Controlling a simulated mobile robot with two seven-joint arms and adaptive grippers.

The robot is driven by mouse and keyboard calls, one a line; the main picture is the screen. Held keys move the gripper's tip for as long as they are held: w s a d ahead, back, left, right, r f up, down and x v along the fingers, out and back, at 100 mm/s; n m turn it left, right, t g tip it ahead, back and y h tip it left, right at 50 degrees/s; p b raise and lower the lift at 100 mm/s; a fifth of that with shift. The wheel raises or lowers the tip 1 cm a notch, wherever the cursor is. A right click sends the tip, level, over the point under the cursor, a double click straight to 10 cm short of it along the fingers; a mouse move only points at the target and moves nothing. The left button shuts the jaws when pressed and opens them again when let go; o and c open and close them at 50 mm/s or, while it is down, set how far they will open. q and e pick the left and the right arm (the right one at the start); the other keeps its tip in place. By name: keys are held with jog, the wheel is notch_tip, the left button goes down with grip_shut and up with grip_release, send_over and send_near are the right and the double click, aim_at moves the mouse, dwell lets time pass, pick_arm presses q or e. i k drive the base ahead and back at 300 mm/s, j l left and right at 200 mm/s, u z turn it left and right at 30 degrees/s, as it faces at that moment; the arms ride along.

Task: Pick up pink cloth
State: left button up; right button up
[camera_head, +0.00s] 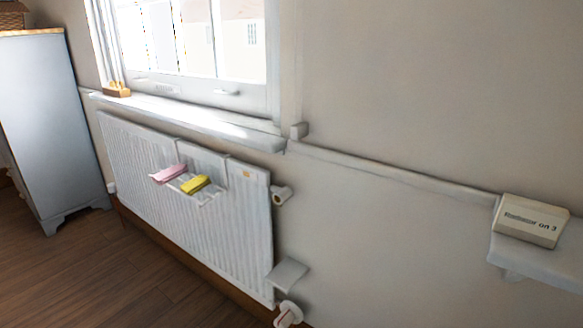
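The pink cloth (168,173) lies on a small white rack (209,197) on the front of the white radiator (240,235) under the window. It is left of a yellow cloth (195,185), close beside it; I cannot tell if they touch. Neither of my grippers shows in the head view.
A window sill (190,118) runs above the radiator, with a small wooden item (117,90) at its left. A grey-blue cabinet (45,120) stands at the left. A wall shelf (540,262) at the right holds a cream box (531,220). The visible wooden floor (110,265) is clear.

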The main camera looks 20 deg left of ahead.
aim_at(168, 175)
jog(key=u, duration=1.3)
